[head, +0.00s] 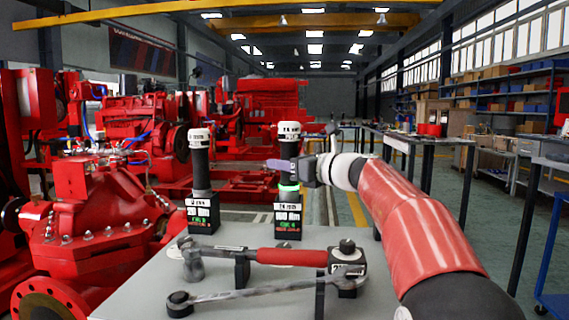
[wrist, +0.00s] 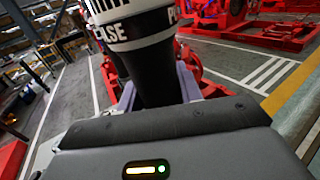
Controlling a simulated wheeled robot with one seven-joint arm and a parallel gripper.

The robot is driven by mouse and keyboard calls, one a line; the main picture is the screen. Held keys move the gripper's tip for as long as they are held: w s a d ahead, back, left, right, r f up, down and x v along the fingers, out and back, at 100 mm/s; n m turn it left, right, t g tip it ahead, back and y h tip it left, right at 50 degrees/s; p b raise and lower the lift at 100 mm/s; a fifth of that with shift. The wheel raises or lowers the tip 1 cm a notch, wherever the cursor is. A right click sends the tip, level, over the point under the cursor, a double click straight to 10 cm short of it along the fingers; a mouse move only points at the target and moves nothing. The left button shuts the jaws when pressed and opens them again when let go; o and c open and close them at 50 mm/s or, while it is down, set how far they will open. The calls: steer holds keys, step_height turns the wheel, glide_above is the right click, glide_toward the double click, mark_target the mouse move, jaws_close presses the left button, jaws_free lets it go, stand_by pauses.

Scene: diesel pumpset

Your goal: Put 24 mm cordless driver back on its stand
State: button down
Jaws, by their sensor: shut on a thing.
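The cordless driver (head: 289,140), black with a white top band, is upright at the middle of the head view. My gripper (head: 290,168) is shut around its black body from the right. In the wrist view the driver (wrist: 155,75) stands between the two fingers, with white lettering on its band. Its black stand (head: 287,222) is directly below, with a lit green ring at the top and a label that seems to read 24 mm. The driver's lower end is at or just above this ring; I cannot tell whether it is seated.
A similar driver (head: 199,150) stands upright on another black stand (head: 203,214) to the left. A red-handled wrench (head: 291,257), a long metal wrench (head: 262,292) and a grey tool head (head: 193,266) lie in front on the grey table (head: 130,300). Red pump machinery (head: 92,235) is at left.

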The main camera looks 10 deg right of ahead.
steer(key=shift+f+b, duration=0.45)
steer(key=shift+f, duration=0.1)
steer(key=c, duration=1.1)
jaws_free()
steer(key=shift+o, duration=1.2)
steer(key=shift+f, duration=0.15)
steer(key=v, duration=0.8)
